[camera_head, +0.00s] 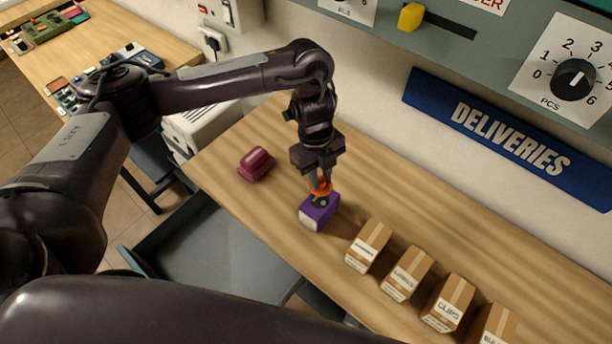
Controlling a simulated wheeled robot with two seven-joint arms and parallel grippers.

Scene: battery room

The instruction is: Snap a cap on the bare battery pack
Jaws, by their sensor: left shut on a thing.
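My left gripper (320,183) reaches down over the wooden bench and is shut on a small orange cap (319,191). The cap is directly above a purple battery pack (316,216), which stands upright on the bench with a pale label on its front side. A dark round part shows on top of the pack, just under the cap. I cannot tell whether the cap touches the pack or is a little above it. My right gripper is not in view.
A dark red object (256,164) lies on the bench (228,152) left of the pack. Several labelled cardboard boxes (368,246) stand in a row to the right. A grey bin (205,246) is below the front edge. A blue DELIVERIES sign (510,137) is on the wall behind.

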